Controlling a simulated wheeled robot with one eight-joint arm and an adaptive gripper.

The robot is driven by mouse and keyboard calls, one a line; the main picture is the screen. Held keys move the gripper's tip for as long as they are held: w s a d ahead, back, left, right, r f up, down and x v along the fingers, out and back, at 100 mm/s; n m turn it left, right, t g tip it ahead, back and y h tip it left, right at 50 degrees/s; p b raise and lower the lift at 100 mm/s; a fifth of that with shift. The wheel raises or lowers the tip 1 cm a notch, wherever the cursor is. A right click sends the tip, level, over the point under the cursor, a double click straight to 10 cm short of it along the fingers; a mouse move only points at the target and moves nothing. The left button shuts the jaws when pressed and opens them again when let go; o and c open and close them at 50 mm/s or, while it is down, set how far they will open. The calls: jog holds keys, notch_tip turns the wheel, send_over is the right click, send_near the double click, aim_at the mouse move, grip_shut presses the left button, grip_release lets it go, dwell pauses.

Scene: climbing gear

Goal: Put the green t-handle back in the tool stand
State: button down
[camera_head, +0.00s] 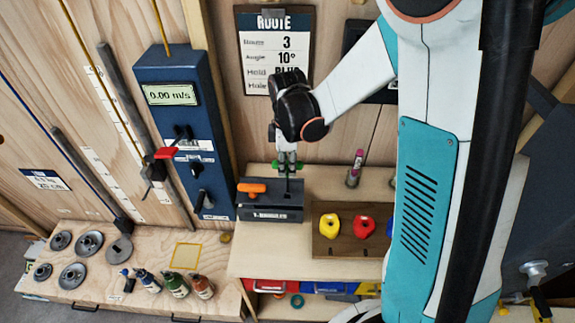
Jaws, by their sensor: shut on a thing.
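The tool stand (262,213) is a dark grey block with a light label on its front, at the left end of the wooden bench. An orange t-handle (252,187) sits at its left part. My gripper (286,162) points down above the right part of the stand. It is shut on the green t-handle (298,166), whose green ends show at the fingertips. Its dark shaft hangs down toward the stand's top. I cannot tell whether the shaft's tip is in a hole or in front of or above one.
A wooden tray (337,246) with a yellow hold (329,226) and a red hold (363,227) lies right of the stand. A pink-and-grey tube (354,168) stands behind. A blue box (178,85) with a display is on the wall at left.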

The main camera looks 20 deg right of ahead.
jog(key=shift+f+b, duration=3.7)
jog(key=shift+f, duration=1.75)
jog(key=c, duration=1.4)
grip_release()
